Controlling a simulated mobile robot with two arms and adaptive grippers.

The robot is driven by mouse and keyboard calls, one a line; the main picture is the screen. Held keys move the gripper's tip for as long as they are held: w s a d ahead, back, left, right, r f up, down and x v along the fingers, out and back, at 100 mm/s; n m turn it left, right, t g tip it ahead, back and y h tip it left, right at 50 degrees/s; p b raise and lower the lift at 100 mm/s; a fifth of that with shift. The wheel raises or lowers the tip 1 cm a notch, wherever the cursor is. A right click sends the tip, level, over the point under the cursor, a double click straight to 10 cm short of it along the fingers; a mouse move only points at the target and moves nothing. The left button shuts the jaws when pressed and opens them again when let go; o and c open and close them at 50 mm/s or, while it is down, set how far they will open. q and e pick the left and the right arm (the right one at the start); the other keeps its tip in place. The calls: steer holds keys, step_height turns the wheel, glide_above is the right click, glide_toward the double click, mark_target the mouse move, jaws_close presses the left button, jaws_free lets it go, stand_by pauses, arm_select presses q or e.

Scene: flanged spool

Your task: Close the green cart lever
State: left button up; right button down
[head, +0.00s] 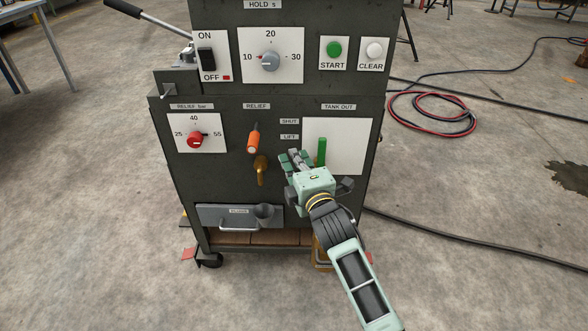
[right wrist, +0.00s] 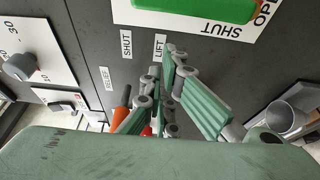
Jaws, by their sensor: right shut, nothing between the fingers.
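The green lever (head: 322,150) stands roughly upright on the white TANK OUT plate (head: 350,140) at the right of the dark cart's front. In the right wrist view the green lever (right wrist: 200,8) is cut off by the top edge, beside the words SHUT and part of OPEN. My right gripper (head: 290,158) is shut and empty, just left of and below the lever, near the LIFT label. In the right wrist view its fingertips (right wrist: 166,58) point up the picture, apart from the lever. My left gripper is not in view.
An orange RELIEF handle (head: 253,139) and a brass spout (head: 261,168) are left of my right gripper. A red knob (head: 195,140) is farther left, and a drawer with a funnel cup (head: 265,213) is below. Hoses (head: 440,112) lie on the floor at right.

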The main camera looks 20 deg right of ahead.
mark_target(321, 153)
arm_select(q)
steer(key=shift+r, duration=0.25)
arm_select(e)
steer(key=shift+s+d, duration=0.2)
steer(key=shift+d, duration=0.45)
steer(key=shift+s+d, duration=0.2)
steer(key=shift+d, duration=0.4)
steer(key=shift+d+r, duration=0.1)
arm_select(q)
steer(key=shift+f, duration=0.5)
arm_select(e)
steer(key=shift+s+d+r+m, duration=0.1)
steer(key=shift+d+m, duration=0.1)
steer(key=shift+m, duration=0.2)
